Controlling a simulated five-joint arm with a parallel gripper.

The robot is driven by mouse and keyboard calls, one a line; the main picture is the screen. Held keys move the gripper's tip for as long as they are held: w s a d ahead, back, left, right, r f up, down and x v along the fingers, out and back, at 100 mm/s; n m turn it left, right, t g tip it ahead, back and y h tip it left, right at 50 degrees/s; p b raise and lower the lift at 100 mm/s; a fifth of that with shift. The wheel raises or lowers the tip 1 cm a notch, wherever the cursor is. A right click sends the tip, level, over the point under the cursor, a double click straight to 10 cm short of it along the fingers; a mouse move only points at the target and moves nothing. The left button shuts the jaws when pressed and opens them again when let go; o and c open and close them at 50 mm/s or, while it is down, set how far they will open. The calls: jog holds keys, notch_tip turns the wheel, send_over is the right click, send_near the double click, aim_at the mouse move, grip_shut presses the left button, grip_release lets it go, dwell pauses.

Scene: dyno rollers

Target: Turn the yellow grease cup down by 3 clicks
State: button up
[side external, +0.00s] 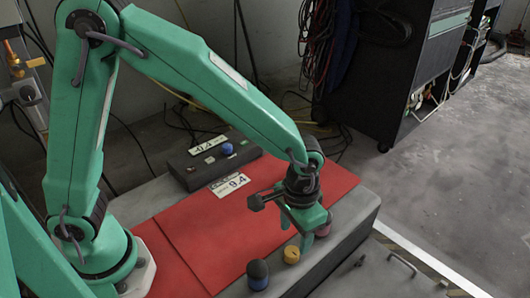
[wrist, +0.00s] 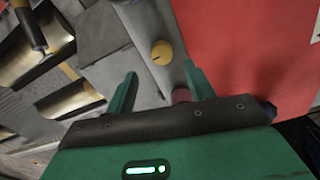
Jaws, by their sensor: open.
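The yellow grease cup (side external: 291,254) stands on the grey housing beside the red mat, between a dark blue cup (side external: 257,274) and a dull red cup (side external: 323,226). In the wrist view the yellow cup (wrist: 161,53) lies ahead of the fingertips, with a small dark mark on its top. My gripper (side external: 304,236) is over the housing near the red cup, fingers pointing down. In the wrist view my gripper (wrist: 160,80) is open and empty, its fingers apart from the yellow cup. The red cup (wrist: 181,95) is partly hidden by my gripper body.
A red mat (side external: 215,225) covers the top beside the cups. A dark box (side external: 212,160) with a blue knob and number labels stands behind it. Metal-lined recesses (wrist: 35,55) show left of the cups in the wrist view. A black cabinet (side external: 400,75) stands at the back.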

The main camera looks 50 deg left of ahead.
aim_at(292, 252)
jog(key=shift+a+f, duration=0.1)
jog(key=shift+f, duration=3.3)
jog(key=c, duration=1)
